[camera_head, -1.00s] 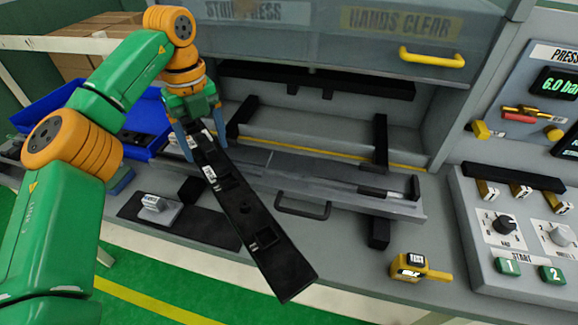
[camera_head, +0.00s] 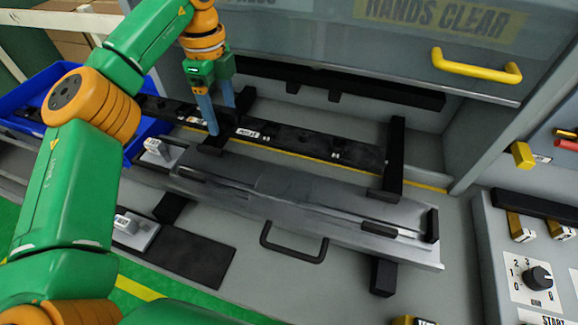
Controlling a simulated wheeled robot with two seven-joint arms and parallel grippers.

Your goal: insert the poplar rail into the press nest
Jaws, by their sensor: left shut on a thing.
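The poplar rail (camera_head: 305,141) is a long black bar with a small white label. It lies lengthwise across the press opening, its left part reaching toward the blue bin. My left gripper (camera_head: 222,118) is shut on it left of the label. The press nest shows as dark brackets, the right one (camera_head: 396,150) beside the rail's right end and the left one near my fingers. I cannot tell whether the rail touches or is seated in the nest. My right gripper is not in view.
A grey sliding tray (camera_head: 290,190) with a dark handle (camera_head: 293,245) lies in front of the rail. The raised guard with a yellow handle (camera_head: 476,65) is above. A blue bin (camera_head: 60,88) stands at left, and a control panel (camera_head: 530,270) at right.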

